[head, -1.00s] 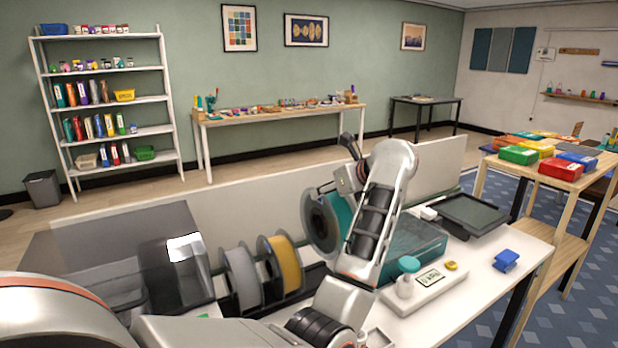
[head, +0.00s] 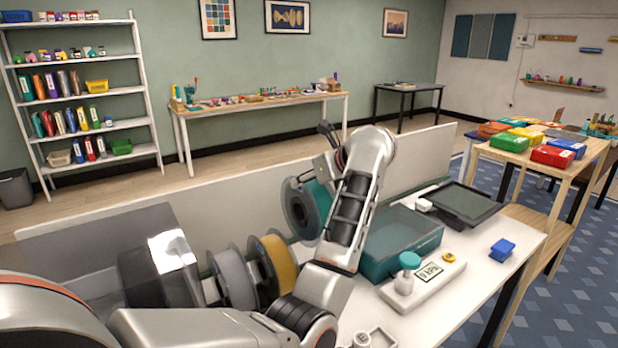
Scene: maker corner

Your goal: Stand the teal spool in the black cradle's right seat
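The teal spool (head: 304,210), with dark grey flanges and teal filament, is raised off the bench, slightly tilted, beyond and right of the yellow spool. My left gripper (head: 327,174) is at the spool's upper right. Its fingers are mostly hidden by my own arm, but the spool hangs from it with no other support visible. The black cradle is largely hidden behind my arm. A grey spool (head: 231,280) and a yellow spool (head: 280,264) stand in a row where the cradle is. The right seat is hidden. My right gripper is not in view.
A teal translucent bin (head: 402,245) stands right of my arm. A low panel (head: 120,238) runs behind.

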